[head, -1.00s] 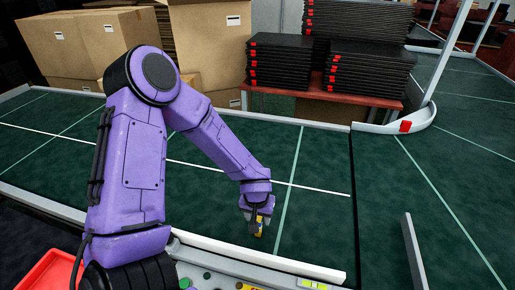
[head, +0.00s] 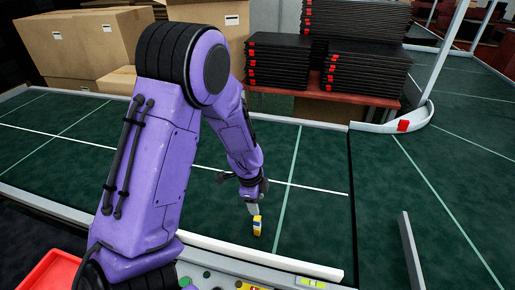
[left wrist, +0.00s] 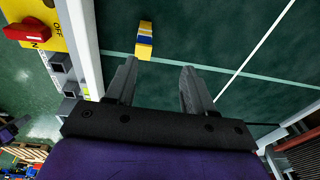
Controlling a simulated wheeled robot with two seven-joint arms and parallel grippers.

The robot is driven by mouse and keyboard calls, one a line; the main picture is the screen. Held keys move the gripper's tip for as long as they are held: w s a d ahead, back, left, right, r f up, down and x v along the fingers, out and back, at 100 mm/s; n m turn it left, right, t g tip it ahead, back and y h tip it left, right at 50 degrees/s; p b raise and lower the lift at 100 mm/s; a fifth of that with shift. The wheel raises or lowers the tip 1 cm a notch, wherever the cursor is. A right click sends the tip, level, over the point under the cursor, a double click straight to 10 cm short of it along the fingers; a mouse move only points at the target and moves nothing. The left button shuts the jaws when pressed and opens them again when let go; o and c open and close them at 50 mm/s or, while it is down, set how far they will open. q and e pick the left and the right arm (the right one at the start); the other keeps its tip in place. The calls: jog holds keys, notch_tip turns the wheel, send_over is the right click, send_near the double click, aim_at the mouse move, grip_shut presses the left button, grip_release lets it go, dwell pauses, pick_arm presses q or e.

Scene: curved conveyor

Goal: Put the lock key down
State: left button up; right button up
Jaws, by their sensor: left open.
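The lock key (head: 257,227) is a small yellow piece with a blue and white band. It rests on the green conveyor belt (head: 330,225), just left of a pale green cross line. In the left wrist view the key (left wrist: 144,42) lies just beyond the fingertips, nearer the left finger. My left gripper (head: 252,208) is close to the key, on its far side in the head view. In the left wrist view the gripper (left wrist: 158,70) is open, with nothing between its fingers. My right gripper is not in view.
A control panel with a red switch knob (left wrist: 28,31) on a yellow plate stands beside the belt. A white rail (head: 250,259) edges the belt. Stacked black trays (head: 368,75) and cardboard boxes (head: 82,45) stand behind. A red bin (head: 50,270) is at lower left.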

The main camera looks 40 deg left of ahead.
aim_at(258, 225)
pick_arm(q)
jog(key=shift+s+d+f+g, duration=0.4)
jog(key=shift+s+f, duration=0.25)
jog(key=shift+s, duration=0.1)
jog(key=f, duration=0.3)
jog(key=f+p, duration=0.1)
jog(key=f, duration=0.2)
jog(key=d+f+p, duration=0.1)
jog(key=f, duration=0.2)
jog(key=shift+w, duration=0.15)
jog(key=shift+w+f, duration=0.1)
jog(key=shift+f, duration=0.1)
grip_shut()
